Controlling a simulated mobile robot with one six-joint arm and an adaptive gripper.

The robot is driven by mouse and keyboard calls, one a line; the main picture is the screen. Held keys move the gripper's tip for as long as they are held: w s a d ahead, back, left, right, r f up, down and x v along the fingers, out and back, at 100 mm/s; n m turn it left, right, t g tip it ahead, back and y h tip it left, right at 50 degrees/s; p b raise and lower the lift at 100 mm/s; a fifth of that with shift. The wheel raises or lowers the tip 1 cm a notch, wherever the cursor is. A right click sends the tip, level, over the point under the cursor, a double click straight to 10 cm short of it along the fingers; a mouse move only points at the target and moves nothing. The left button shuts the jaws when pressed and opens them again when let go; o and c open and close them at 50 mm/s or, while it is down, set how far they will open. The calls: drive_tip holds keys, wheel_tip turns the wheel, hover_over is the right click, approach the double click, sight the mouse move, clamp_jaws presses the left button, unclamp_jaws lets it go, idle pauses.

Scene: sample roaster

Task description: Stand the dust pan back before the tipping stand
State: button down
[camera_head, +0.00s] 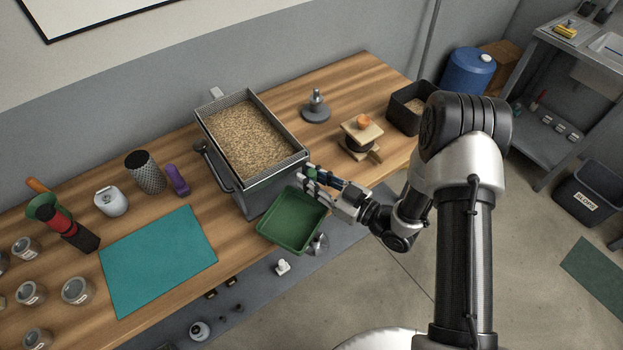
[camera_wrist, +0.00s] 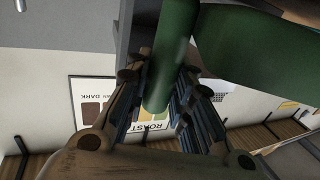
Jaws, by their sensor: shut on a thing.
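The green dust pan (camera_head: 292,221) is at the front edge of the table, in front of the tipping stand (camera_head: 262,186). My gripper (camera_head: 310,177) is shut on the pan's handle at its right side. In the wrist view the green handle (camera_wrist: 172,55) runs between the two fingers (camera_wrist: 158,100), and part of the pan (camera_wrist: 262,50) shows at upper right. The stand carries a mesh tray (camera_head: 248,138) full of pale beans. I cannot tell whether the pan's underside touches the table.
A teal mat (camera_head: 158,258) lies left of the stand, with a purple scoop (camera_head: 178,180) and a mesh cylinder (camera_head: 146,172) behind it. A weight-like metal piece (camera_head: 316,108), a wooden block stand (camera_head: 360,138) and a black bin (camera_head: 408,108) are to the right. Items sit on a lower shelf.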

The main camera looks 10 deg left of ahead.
drive_tip(key=shift+f+b, duration=0.6)
drive_tip(key=c, duration=1.7)
unclamp_jaws()
